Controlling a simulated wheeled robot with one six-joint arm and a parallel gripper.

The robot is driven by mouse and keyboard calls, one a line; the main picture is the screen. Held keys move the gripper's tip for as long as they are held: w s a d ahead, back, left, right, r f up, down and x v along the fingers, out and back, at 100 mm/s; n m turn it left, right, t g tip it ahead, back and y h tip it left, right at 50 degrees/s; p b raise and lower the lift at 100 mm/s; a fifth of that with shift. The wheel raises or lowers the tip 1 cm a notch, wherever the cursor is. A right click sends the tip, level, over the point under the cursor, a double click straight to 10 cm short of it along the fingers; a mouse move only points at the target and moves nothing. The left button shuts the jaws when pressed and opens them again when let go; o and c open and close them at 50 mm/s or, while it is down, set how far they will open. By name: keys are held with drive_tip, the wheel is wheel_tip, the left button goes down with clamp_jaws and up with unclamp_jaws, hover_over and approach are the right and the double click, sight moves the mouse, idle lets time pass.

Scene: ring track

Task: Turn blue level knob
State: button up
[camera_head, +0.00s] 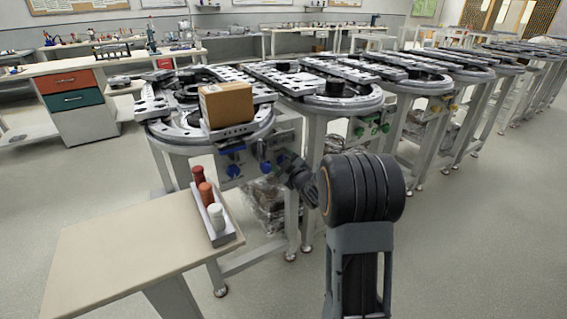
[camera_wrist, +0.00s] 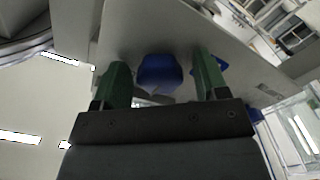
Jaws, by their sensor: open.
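A blue knob (camera_wrist: 160,72) sits on a grey panel (camera_wrist: 150,25) in the wrist view. My gripper (camera_wrist: 163,80) is open, with one green finger on either side of the knob and a visible gap to each. I cannot tell how deep the fingertips reach along it. Another blue part (camera_wrist: 221,64) shows partly behind the right finger. In the head view, blue knobs (camera_head: 234,171) show on the panel below the nearest round station, and my gripper (camera_head: 274,158) is at that panel's right part. Any labels are too small to read.
A cardboard box (camera_head: 227,104) stands on the nearest ring track station (camera_head: 165,132). A beige table (camera_head: 125,240) at the front left carries a tray with red, orange and white cylinders (camera_head: 207,198). More stations run to the right. The floor at the right front is clear.

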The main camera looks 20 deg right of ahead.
drive_tip(key=shift+c, duration=0.5)
drive_tip(key=c, duration=0.8)
